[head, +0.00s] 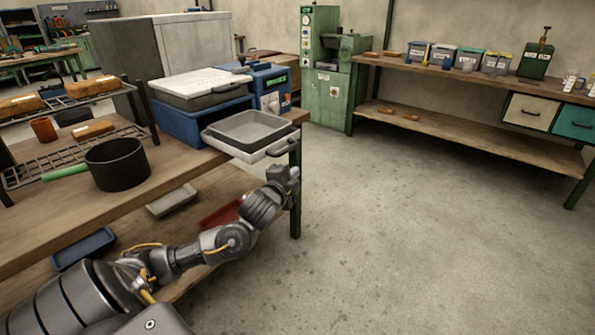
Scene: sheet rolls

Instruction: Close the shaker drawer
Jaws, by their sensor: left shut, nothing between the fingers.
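The shaker (205,116) is a blue machine with a white-lidded grey tray on top, standing at the right end of the wooden bench. Its drawer (238,148), a pale frame around a grey tray, sticks out toward the aisle, with a dark handle (282,149) on its front. My left arm reaches up from the lower left. My left gripper (287,174) is shut and empty, just below and beside the drawer's front near the handle. I cannot tell whether it touches the drawer. My right gripper is out of view.
A black pot (117,165) with a green handle stands on the bench, left of the shaker. A wire rack (75,152) is behind it. Shallow trays lie on the lower shelf. A green bench leg (295,192) is close to my left gripper. The concrete floor to the right is clear.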

